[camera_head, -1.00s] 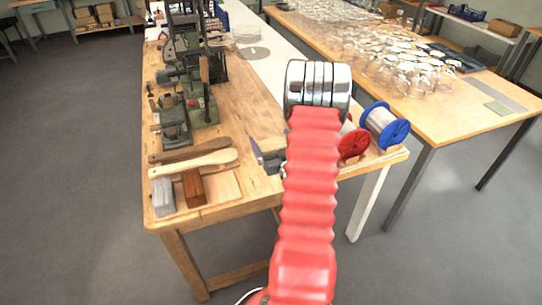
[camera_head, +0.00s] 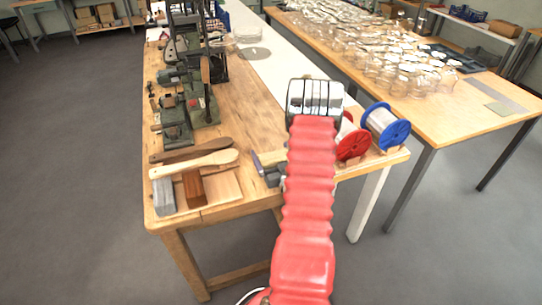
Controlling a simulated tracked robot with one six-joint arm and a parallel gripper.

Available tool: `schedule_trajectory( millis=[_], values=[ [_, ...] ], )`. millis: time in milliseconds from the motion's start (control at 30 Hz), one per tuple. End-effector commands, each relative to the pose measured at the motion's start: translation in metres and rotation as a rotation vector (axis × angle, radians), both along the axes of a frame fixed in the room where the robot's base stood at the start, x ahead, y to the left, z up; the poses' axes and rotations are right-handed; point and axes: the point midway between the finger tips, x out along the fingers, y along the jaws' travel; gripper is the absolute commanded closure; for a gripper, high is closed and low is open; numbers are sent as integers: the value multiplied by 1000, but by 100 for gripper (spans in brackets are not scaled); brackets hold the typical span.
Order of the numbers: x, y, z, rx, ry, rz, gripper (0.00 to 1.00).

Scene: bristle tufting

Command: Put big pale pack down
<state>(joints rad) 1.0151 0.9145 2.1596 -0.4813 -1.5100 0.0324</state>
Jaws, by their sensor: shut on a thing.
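My gripper (camera_head: 272,176) shows only in part, as grey pieces just left of my red arm sleeve, over the right edge of the wooden bench. It is shut on a narrow tan-coloured thing (camera_head: 271,158), apparently the big pale pack. Most of the pack and the fingertips are hidden behind my arm. I cannot tell whether the pack touches the bench. A flat wooden board (camera_head: 224,187) lies at the bench's near end. A grey pack (camera_head: 163,196) and a reddish-brown pack (camera_head: 194,188) lie on it, and its right part is bare.
A dark brush handle (camera_head: 185,150) and a pale one (camera_head: 195,164) lie just behind the board. Green machines (camera_head: 178,120) stand along the bench's left side. Red (camera_head: 352,143) and blue (camera_head: 386,127) spools stand at right. Bare bench (camera_head: 232,125) lies between.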

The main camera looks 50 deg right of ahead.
Motion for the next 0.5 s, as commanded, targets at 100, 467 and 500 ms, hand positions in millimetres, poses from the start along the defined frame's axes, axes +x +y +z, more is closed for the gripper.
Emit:
schedule_trajectory(
  millis=[100, 467, 500],
  values=[
    [0, 0, -8, -1, 0, 0, 33],
    [0, 0, -10, -1, 0, 1, 33],
    [0, 0, -11, -1, 0, 1, 33]
  ],
)
